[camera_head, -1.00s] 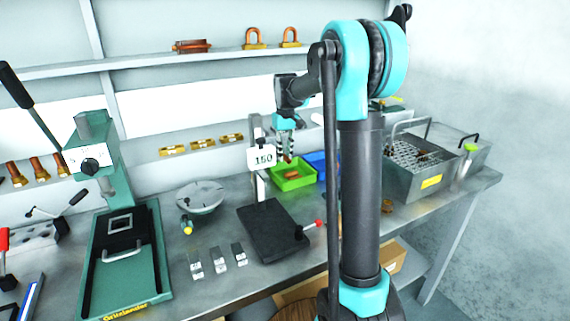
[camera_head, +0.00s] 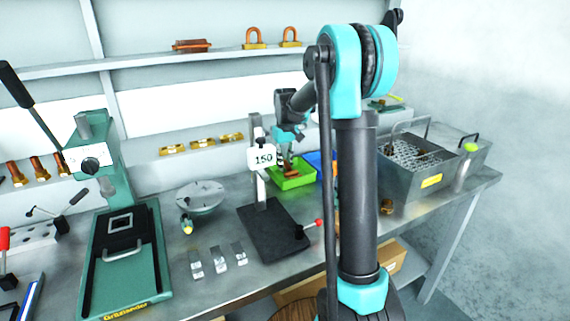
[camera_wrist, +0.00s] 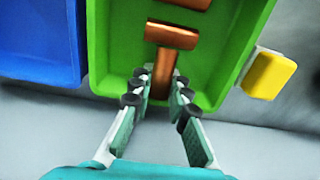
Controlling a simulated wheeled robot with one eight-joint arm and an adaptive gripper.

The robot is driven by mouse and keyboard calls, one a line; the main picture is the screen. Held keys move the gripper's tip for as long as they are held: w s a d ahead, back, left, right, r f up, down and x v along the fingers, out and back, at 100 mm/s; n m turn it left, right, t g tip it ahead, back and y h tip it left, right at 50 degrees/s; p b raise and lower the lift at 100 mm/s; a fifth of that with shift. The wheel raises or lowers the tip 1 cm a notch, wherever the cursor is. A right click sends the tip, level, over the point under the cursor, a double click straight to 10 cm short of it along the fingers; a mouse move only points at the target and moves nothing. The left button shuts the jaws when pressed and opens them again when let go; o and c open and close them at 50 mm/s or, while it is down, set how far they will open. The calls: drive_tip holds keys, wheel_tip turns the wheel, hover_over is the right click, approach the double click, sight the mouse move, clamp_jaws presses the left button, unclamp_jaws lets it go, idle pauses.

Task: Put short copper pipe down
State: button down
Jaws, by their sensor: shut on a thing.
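The short copper pipe (camera_wrist: 162,76) stands out from between the fingertips of my gripper (camera_wrist: 160,86), which is shut on it. Its far end meets or overlaps a crosswise copper piece (camera_wrist: 172,35) in the wrist view; I cannot tell whether they touch. Another copper piece (camera_wrist: 185,3) shows at the top edge. All are over or in the green tray (camera_wrist: 115,50). In the head view my gripper (camera_head: 287,168) is low over the green tray (camera_head: 292,184), and a copper piece shows there. The contact between pipe and tray floor is not clear.
A blue tray (camera_wrist: 40,45) adjoins the green one on the left in the wrist view; a yellow block (camera_wrist: 268,74) is on its right. The gauge stand (camera_head: 262,156) marked 150 stands close left of my gripper in the head view. A metal mesh basket (camera_head: 432,180) stands to the right.

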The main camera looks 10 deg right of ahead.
sight(285, 160)
drive_tip(key=shift+s+f, duration=0.15)
drive_tip(key=shift+f, duration=0.05)
drive_tip(key=c, duration=1.4)
unclamp_jaws()
drive_tip(key=shift+f, duration=0.15)
drive_tip(key=shift+c, duration=0.2)
wheel_tip(285, 160, up, 14)
drive_tip(key=shift+f, duration=0.25)
